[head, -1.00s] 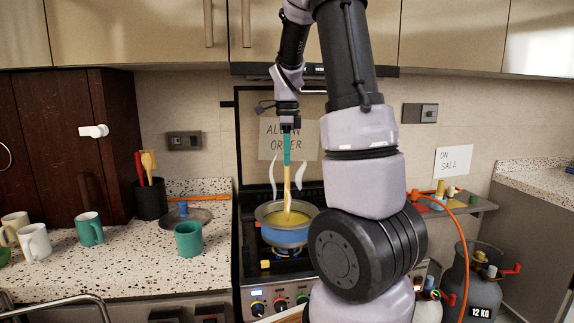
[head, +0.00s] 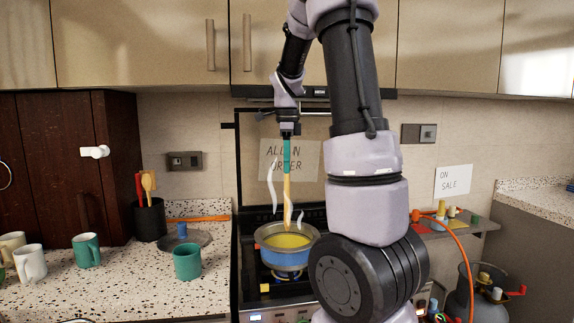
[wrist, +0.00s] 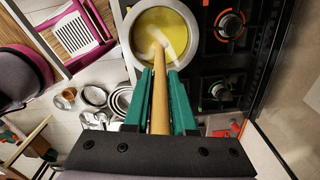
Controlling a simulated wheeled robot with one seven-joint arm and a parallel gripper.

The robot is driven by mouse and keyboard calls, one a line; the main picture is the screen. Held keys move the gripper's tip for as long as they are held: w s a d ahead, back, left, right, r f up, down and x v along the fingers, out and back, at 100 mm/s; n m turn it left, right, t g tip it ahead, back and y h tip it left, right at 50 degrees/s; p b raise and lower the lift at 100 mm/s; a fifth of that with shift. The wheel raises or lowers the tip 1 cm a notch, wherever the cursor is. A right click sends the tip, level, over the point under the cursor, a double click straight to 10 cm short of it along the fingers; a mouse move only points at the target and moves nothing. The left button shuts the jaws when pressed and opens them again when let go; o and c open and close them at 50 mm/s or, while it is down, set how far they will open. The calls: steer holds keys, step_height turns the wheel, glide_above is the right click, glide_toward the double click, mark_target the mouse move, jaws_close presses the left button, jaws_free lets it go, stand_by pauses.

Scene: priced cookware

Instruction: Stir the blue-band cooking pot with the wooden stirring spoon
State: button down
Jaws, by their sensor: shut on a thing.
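The cooking pot (head: 285,260) stands on a stove burner with a lit flame below. It has a metal rim, a blue band and yellow liquid inside, with white steam wisps above. My gripper (head: 287,162) is above the pot, its teal fingers shut on the upper part of the wooden stirring spoon (head: 286,200). The spoon hangs nearly upright, its lower end at the pot's opening. In the wrist view the spoon (wrist: 160,100) runs between the fingers (wrist: 160,80) to the yellow liquid in the pot (wrist: 128,45). I cannot tell whether its tip is dipped.
A teal mug (head: 187,263) and a lid (head: 185,240) are on the counter left of the stove. A black utensil holder (head: 149,220) stands behind them. A gas cylinder (head: 480,298) with an orange hose is at right. Wall cabinets (head: 145,45) hang above.

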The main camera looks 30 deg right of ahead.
steer(key=shift+r, duration=2.45)
